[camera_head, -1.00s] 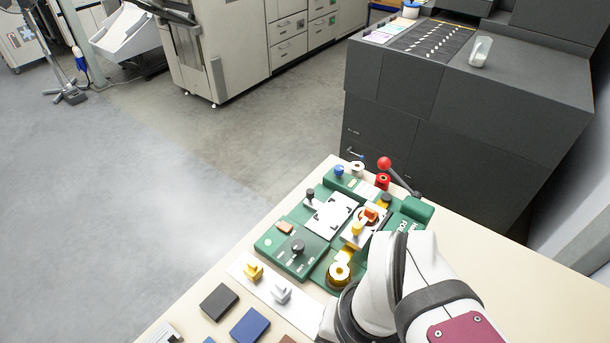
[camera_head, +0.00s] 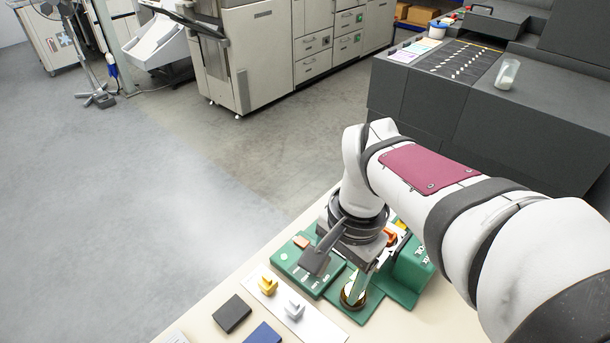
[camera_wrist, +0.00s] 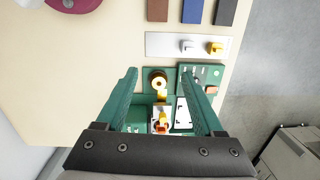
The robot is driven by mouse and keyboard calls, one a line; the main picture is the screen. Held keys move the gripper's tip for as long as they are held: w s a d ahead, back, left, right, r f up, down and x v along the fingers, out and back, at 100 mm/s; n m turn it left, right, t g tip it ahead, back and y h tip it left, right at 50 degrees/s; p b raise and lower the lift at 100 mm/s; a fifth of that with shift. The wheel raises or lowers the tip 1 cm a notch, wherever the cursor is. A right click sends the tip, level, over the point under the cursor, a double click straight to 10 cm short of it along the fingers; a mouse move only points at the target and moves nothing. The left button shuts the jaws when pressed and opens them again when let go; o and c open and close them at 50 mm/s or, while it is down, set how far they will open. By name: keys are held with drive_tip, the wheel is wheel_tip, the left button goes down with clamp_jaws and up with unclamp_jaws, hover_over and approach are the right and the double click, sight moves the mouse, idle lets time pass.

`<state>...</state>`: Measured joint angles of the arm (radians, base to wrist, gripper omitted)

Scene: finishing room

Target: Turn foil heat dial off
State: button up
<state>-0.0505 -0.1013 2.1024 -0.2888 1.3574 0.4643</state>
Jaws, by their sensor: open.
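The green foil machine (camera_head: 405,272) stands on the table, partly covered by my arm. Its green control panel (camera_head: 285,263) with pale markings also shows in the wrist view (camera_wrist: 211,73). My gripper (camera_head: 336,273) is open above the machine and points down. In the wrist view its two green fingers (camera_wrist: 159,74) stand wide apart, with the gold foil roll (camera_wrist: 158,80) between them. The right finger overlaps the panel's left edge. I cannot tell whether it touches.
A white strip (camera_head: 282,304) holding a yellow piece (camera_head: 267,285) and a pale piece (camera_head: 295,308) lies beside the panel. Dark (camera_head: 232,313) and blue (camera_head: 263,334) blocks lie nearer the front. A dark grey cabinet (camera_head: 470,115) stands behind the table.

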drive_tip(key=w+a+f+m+h, duration=0.1)
drive_tip(key=w+f+m, duration=0.1)
drive_tip(key=w, duration=0.6)
drive_tip(key=w+a+f+m, duration=0.1)
drive_tip(key=w+f+m, duration=0.2)
drive_tip(key=w, duration=0.5)
wheel_tip(320, 180, down, 15)
drive_tip(key=shift+f, duration=0.1)
clamp_jaws()
